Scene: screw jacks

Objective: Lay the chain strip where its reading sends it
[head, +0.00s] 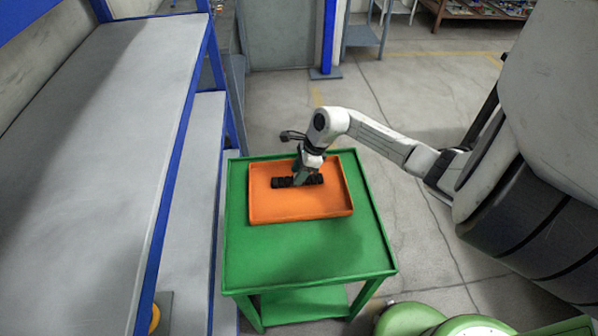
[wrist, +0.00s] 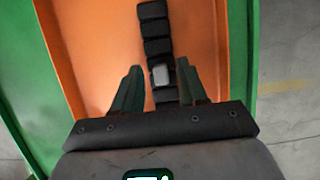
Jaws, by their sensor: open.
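The chain strip (wrist: 157,47) is a row of several black blocks lying in the orange tray (head: 290,206). One block near my fingers has a light grey top in the wrist view. The strip also shows as a dark row in the head view (head: 283,182). My gripper (wrist: 158,82) is open, with one finger on each side of the strip near the grey-topped block. I cannot tell whether the fingers touch it. The near end of the strip is hidden behind my gripper in the wrist view. I see no reading in these frames.
The orange tray sits on a green table (head: 300,255) with bare room in front of the tray. A grey shelf unit (head: 110,115) with blue edges stands to the left. Green rounded objects (head: 410,318) are at the bottom right. Open floor lies to the right.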

